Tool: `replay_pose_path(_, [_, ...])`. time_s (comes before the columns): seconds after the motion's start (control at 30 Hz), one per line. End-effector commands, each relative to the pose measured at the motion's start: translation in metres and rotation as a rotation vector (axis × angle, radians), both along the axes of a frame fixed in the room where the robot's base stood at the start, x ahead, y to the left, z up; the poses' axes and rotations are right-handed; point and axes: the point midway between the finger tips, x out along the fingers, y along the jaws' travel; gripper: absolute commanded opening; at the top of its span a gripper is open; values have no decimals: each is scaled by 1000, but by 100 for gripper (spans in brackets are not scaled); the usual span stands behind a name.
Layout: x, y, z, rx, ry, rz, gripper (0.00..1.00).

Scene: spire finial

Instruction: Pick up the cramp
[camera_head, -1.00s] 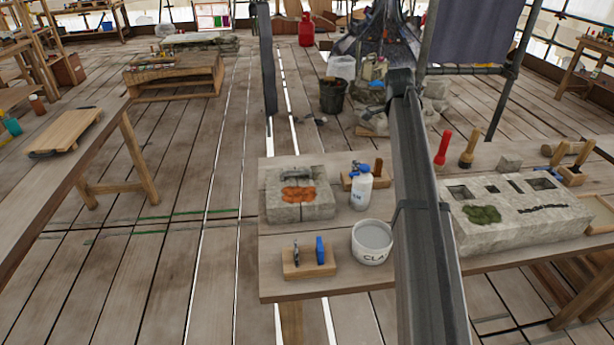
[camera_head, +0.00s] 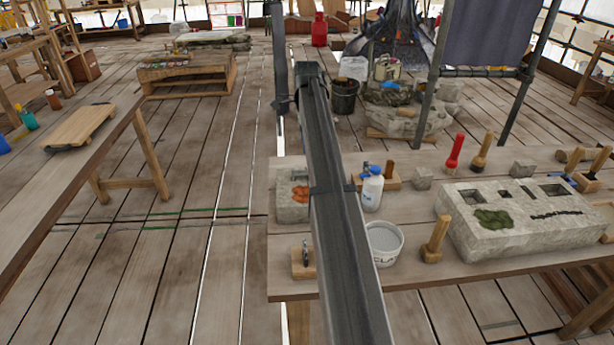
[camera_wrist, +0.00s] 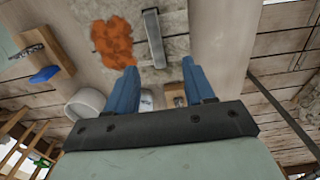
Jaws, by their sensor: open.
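The cramp (camera_wrist: 153,38) is a grey metal bar with bent ends. In the wrist view it lies on a pale stone block (camera_wrist: 75,28), beside an orange-red patch (camera_wrist: 112,42). My gripper (camera_wrist: 158,66) has two blue fingers, spread apart with nothing between them. The cramp's near end shows just beyond the fingertips, roughly between them; I cannot tell the height gap. In the head view the stone block (camera_head: 287,211) stands on the bench, partly behind my arm. The cramp is mostly or wholly hidden there, and my gripper cannot be made out.
On the bench (camera_head: 420,272) stand a wooden holder (camera_head: 302,265) with a metal tool, a white tub (camera_head: 386,240) and a spray bottle (camera_head: 372,190). A wooden mallet (camera_head: 436,240) and a larger stone block (camera_head: 520,225) are to the right.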

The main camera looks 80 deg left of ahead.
Motion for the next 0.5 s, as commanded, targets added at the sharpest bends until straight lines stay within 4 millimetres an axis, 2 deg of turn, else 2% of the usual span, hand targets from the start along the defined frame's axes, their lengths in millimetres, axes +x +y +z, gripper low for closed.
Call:
replay_pose_path(0.1, [0,-1,-24,-2,0,0,53])
replay_pose_path(0.2, [0,-1,-38,-1,0,0,53])
replay_pose_path(0.5, [0,-2,-56,0,0,0,53])
